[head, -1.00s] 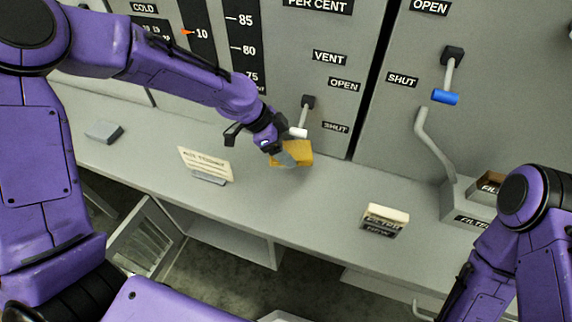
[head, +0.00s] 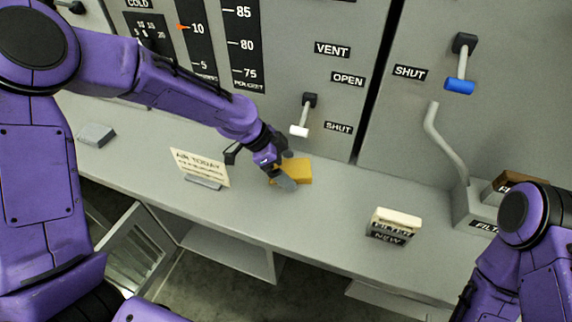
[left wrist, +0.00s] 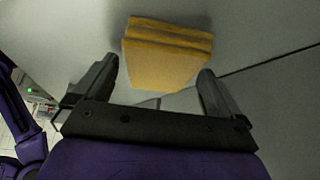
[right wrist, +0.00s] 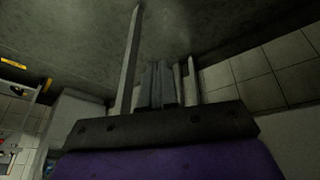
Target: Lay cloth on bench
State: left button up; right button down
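The cloth, a yellow folded pad (head: 297,170), lies on the grey bench (head: 320,215) below the vent lever. My left gripper (head: 287,169) is beside it, with its fingers spread. In the left wrist view, the cloth (left wrist: 165,52) shows as stacked layers just beyond and between the open fingertips (left wrist: 157,70), with gaps on both sides. My right gripper (right wrist: 160,84) is away from the bench top, with its fingers close together and nothing seen between them. Its fingers are not clear in the head view.
An "AIR TODAY" card (head: 200,167) stands left of the cloth, and a grey block (head: 96,134) lies further left. A filter box (head: 394,226) stands to the right. The vent lever (head: 302,118) hangs from the panel just above the cloth. The bench between cloth and filter box is clear.

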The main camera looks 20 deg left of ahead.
pick_arm(q)
jog(key=shift+r, duration=0.3)
jog(key=v, duration=1.1)
jog(key=shift+a+r, duration=0.25)
jog(key=shift+r, duration=0.05)
